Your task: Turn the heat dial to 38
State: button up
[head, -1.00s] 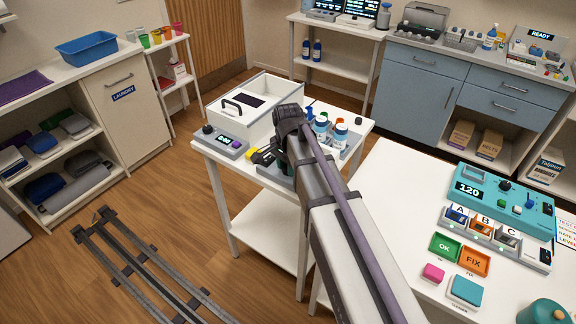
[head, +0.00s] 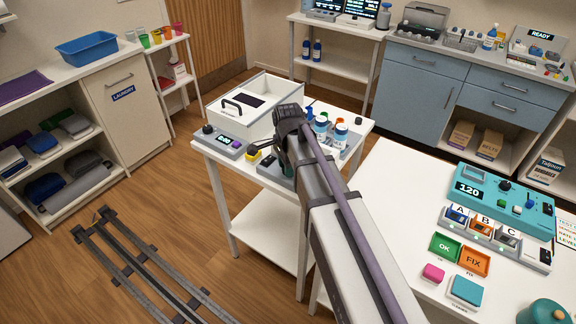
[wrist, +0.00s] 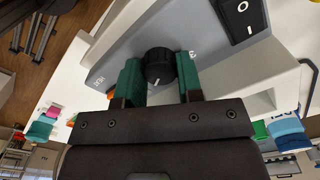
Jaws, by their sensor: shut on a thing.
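The black dial (wrist: 158,67) with a white pointer line stands on a grey panel (wrist: 125,45) in the wrist view. My gripper (wrist: 160,76) has its two green fingers on either side of the dial and is shut on it. The pointer line points towards my gripper's body. In the head view my gripper (head: 283,160) reaches down at a grey box (head: 273,176) on the small white table. The dial is hidden there by my gripper and arm.
A black rocker switch (wrist: 238,18) sits on the same panel, right of the dial.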

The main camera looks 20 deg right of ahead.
jog(key=o, duration=0.7)
jog(key=shift+c, duration=0.2)
notch_tip(320, 180, up, 11)
jog(key=p, duration=1.1)
jog(key=shift+f, duration=0.15)
jog(key=s+n, duration=1.5)
jog(key=n, duration=0.1)
jog(key=shift+s, duration=0.2)
